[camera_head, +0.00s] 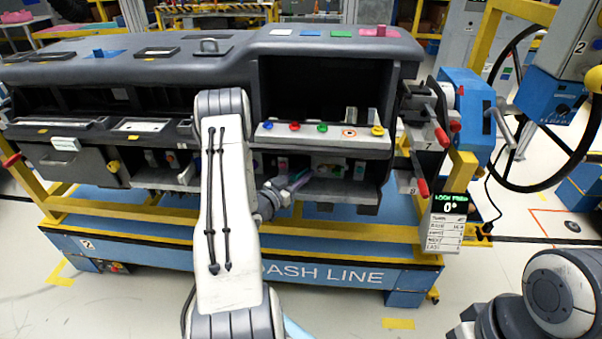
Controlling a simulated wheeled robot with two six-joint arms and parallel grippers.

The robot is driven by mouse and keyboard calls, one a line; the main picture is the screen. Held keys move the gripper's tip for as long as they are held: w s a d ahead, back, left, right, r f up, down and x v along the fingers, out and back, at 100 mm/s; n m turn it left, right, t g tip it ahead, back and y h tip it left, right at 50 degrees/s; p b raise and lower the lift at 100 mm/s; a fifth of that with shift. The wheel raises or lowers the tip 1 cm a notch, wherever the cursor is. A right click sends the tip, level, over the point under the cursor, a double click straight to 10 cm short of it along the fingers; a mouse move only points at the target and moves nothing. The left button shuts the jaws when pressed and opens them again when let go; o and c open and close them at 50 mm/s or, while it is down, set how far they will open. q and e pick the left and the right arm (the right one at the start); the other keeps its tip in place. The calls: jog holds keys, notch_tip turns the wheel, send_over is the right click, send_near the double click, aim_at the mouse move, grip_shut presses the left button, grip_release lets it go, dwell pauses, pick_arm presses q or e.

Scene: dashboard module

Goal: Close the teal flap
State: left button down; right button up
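The dashboard module (225,52) is a long dark grey unit on a blue and yellow stand. I cannot pick out the teal flap with certainty. A small teal and purple patch (300,180) shows in the lower recess, right by my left gripper (287,187). My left arm rises in front of the module's middle and hides part of it. The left gripper is small and dark there, pointing into the recess below the shelf with coloured knobs, and its fingers are not clear. My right arm shows only at the bottom right corner; its gripper is out of view.
A shelf with coloured knobs (322,136) sits above the recess. Red-tipped levers (422,187) and a lock display (450,204) stand at the module's right end. A large black wheel (495,70) and blue box (468,108) are farther right. The floor in front is clear.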

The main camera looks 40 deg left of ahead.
pick_arm(q)
jog(key=shift+a, duration=0.3)
jog(key=shift+d, duration=0.15)
